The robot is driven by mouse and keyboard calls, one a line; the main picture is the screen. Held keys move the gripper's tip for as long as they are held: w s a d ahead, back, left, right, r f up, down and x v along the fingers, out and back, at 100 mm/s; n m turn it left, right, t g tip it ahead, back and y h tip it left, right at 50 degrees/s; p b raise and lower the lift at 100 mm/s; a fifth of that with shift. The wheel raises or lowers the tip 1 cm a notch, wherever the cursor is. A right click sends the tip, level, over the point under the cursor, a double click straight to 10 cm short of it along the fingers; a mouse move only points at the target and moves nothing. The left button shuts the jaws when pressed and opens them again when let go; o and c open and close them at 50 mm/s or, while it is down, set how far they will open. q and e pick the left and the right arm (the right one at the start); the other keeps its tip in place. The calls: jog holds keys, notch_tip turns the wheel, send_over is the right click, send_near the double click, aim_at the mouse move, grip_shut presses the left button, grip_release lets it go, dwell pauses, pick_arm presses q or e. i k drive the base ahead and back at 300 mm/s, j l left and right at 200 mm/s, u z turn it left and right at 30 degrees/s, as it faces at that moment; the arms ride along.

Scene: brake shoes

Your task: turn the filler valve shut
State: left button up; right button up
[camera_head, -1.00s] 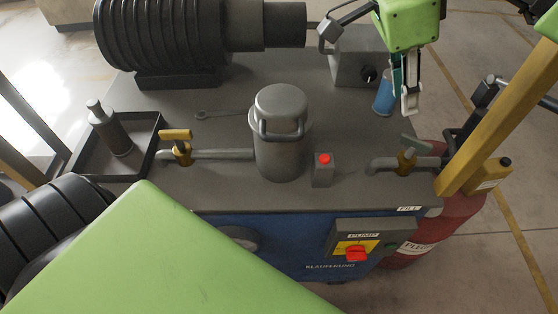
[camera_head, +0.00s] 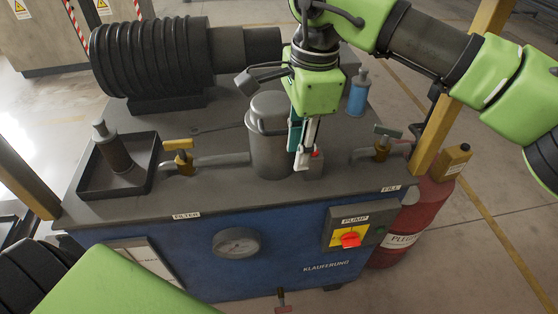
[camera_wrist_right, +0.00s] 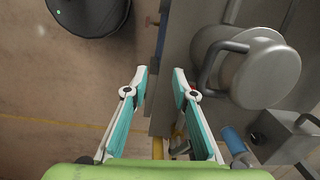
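The filler valve (camera_head: 382,148) stands near the FILL label at the tabletop's front right. It has a brass body and a grey-green bar handle (camera_head: 388,131) lying roughly along its grey pipe. My right gripper (camera_head: 301,166) points down near the red-button box, in front of the grey canister and left of the filler valve, apart from it. In the right wrist view its two fingers (camera_wrist_right: 160,78) are spread with nothing between them. Some yellow and grey parts show low between the fingers there, too small to tell apart. My left gripper is out of view.
The lidded canister (camera_head: 268,140) stands mid-table. A yellow-handled valve (camera_head: 181,158) by the FILTER label and a tray with a bottle (camera_head: 115,150) are left. A blue bottle (camera_head: 358,93) is behind the filler valve. A yellow post (camera_head: 455,90) and red drum (camera_head: 425,215) are right.

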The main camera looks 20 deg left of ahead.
aim_at(386, 131)
jog(key=j+u, duration=0.2)
jog(key=j, duration=0.45)
jog(key=i+j+u, duration=0.2)
jog(key=j, duration=0.4)
jog(key=k, duration=0.1)
